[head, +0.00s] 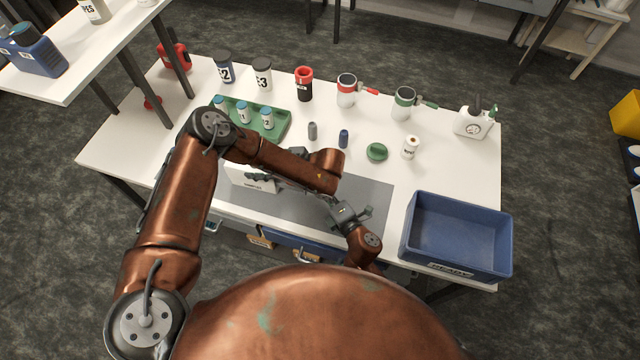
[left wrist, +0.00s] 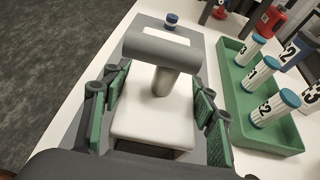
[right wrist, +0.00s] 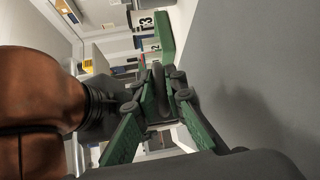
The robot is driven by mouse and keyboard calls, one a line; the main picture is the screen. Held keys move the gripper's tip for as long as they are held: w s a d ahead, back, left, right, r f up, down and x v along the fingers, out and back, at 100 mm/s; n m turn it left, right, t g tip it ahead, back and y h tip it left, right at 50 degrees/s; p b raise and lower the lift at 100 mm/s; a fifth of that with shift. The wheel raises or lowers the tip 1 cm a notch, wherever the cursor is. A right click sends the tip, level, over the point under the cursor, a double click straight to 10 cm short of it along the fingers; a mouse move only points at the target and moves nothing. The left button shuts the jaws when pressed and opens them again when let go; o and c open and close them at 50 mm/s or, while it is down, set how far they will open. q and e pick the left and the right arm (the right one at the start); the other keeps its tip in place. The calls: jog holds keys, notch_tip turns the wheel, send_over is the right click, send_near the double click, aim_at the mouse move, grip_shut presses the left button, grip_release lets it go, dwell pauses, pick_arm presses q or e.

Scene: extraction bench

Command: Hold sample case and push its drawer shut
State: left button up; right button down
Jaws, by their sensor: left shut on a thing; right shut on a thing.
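The white sample case (head: 250,179) stands at the left of the grey mat, partly hidden by my left arm in the head view. In the left wrist view its white top (left wrist: 150,122) carries a grey T-shaped handle (left wrist: 160,46). My left gripper (left wrist: 160,100) has its green-padded fingers on both sides of the case and is shut on it. My right gripper (head: 347,208) is low over the mat, right of the case. In the right wrist view its green fingers close on a dark grey piece (right wrist: 157,108); I cannot tell what it belongs to. I cannot make out the case's drawer.
A green tray (head: 277,133) with blue-capped vials stands behind the case. A blue bin (head: 457,237) is at the right. Jars and bottles line the back.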

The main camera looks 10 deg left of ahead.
jog(key=shift+f, duration=0.2)
jog(key=a, duration=0.9)
jog(key=shift+w+a, duration=0.25)
jog(key=shift+a, duration=0.1)
pick_arm(q)
jog(key=shift+d, duration=0.15)
pick_arm(e)
jog(key=shift+a, duration=0.3)
jog(key=c, duration=2)
grip_release()
jog(key=shift+a+r, duration=0.1)
jog(key=shift+r, duration=0.05)
pick_arm(q)
jog(key=shift+f, duration=0.1)
jog(key=shift+s, duration=0.1)
pick_arm(e)
jog(key=v, duration=1.2)
